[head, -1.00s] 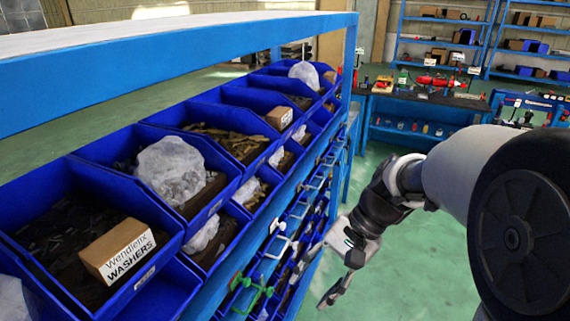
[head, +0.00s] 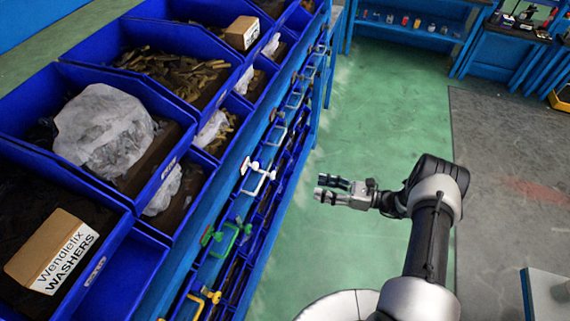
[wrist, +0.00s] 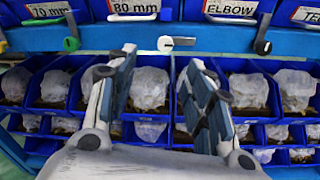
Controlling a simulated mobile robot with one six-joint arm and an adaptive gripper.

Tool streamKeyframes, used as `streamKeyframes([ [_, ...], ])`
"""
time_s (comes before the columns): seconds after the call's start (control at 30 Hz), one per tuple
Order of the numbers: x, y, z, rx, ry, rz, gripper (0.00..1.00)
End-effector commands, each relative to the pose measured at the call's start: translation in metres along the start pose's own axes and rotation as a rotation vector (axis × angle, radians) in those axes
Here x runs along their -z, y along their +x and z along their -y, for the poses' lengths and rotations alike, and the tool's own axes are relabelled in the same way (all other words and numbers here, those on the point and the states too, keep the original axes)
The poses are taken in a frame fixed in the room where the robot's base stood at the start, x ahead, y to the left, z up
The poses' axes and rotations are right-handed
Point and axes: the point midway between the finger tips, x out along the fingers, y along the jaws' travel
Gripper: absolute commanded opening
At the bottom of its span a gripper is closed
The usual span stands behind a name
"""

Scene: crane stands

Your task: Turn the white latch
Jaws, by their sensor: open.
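The white latch (wrist: 165,44) is on the blue rail below the drawer labelled 80 mm, with a dark piece sticking out to its right. In the head view the white latch (head: 248,164) sits beside a white drawer handle (head: 262,180). My gripper (head: 320,188) is open and empty, pointing left at the rack, with clear space between it and the latch. In the wrist view my gripper (wrist: 160,62) has its fingers spread on both sides below the latch, not touching it.
Handles stick out along the drawer fronts. Blue bins (head: 185,130) stand above. Green floor (head: 385,110) right of the rack is free.

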Motion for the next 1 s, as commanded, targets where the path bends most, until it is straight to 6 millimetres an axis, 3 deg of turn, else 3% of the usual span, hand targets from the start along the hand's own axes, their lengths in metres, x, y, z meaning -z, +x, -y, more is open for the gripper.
streamKeyframes([
  [0.17, 0.017, -0.002, 0.001, 0.035, 0.043, 0.046, 0.47],
  [0.37, 0.017, 0.02, 0.001, 0.033, 0.045, 0.046, 0.47],
  [0.8, 0.013, 0.115, 0.003, 0.031, 0.044, 0.044, 0.47],
  [1.0, 0.012, 0.15, 0.005, 0.034, 0.043, 0.044, 0.47],
])
